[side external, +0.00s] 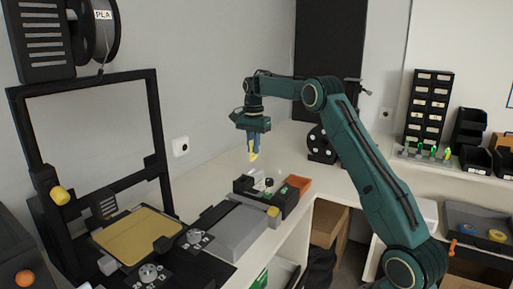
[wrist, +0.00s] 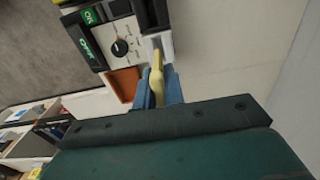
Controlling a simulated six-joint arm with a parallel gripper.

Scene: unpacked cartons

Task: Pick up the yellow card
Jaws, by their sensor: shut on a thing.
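In the side external view, my gripper (side external: 252,150) is over the worktop with its blue fingers pointing down. It is shut on a yellow card (side external: 254,156), whose lower end sticks out below the fingertips. In the wrist view, the yellow card (wrist: 157,75) stands edge-on between the blue fingers of my gripper (wrist: 159,90). The fingers hide part of the card. The card looks raised above the black box below.
A black box (side external: 243,188) with a white dial panel (wrist: 120,46) stands below my gripper. An orange-brown block (side external: 298,184) adjoins it. A 3D printer with a gold bed (side external: 138,236) is at left. Bare worktop (side external: 215,180) lies behind the box.

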